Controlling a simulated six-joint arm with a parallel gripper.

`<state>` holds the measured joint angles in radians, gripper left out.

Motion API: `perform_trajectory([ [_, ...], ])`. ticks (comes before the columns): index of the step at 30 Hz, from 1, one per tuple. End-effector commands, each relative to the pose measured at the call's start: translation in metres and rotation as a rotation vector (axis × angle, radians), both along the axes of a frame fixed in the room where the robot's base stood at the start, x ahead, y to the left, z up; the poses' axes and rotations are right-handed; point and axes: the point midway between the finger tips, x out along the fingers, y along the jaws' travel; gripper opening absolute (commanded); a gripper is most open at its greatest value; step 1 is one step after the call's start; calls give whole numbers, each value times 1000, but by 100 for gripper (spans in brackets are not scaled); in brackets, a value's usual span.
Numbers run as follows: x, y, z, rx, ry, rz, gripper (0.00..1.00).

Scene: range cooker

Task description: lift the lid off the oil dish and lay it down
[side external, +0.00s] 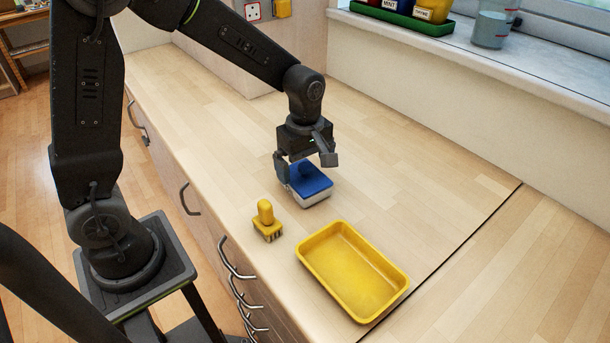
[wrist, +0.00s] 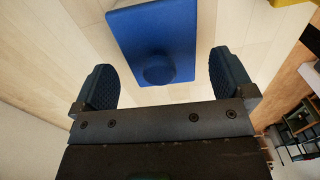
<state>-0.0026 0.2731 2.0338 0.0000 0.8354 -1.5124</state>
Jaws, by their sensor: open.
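The oil dish (side external: 318,199) is a low white box on the wooden worktop. Its blue lid (side external: 313,180) sits on top and has a round knob, which shows in the wrist view on the blue lid (wrist: 150,35). My gripper (side external: 306,164) is open and empty, pointing down just above the lid. In the wrist view, the two fingers of my gripper (wrist: 166,82) stand wide apart on either side of the knob (wrist: 158,70). The fingers do not appear to touch it. The white dish is hidden under the lid in the wrist view.
A yellow tray (side external: 322,231) lies in front and right of the dish. A yellow-handled brush (side external: 266,212) stands left of the tray. The worktop (side external: 420,180) behind and right is clear. A windowsill with a green tray (side external: 400,17) of jars runs along the back.

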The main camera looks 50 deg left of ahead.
Motion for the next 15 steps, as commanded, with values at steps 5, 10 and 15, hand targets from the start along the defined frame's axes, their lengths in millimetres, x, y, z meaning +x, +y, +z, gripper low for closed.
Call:
perform_trajectory([
  [5,0,0,-17,0,1,0,100],
  [10,0,0,-19,0,-1,0,100],
  [15,0,0,-18,0,-1,0,90],
])
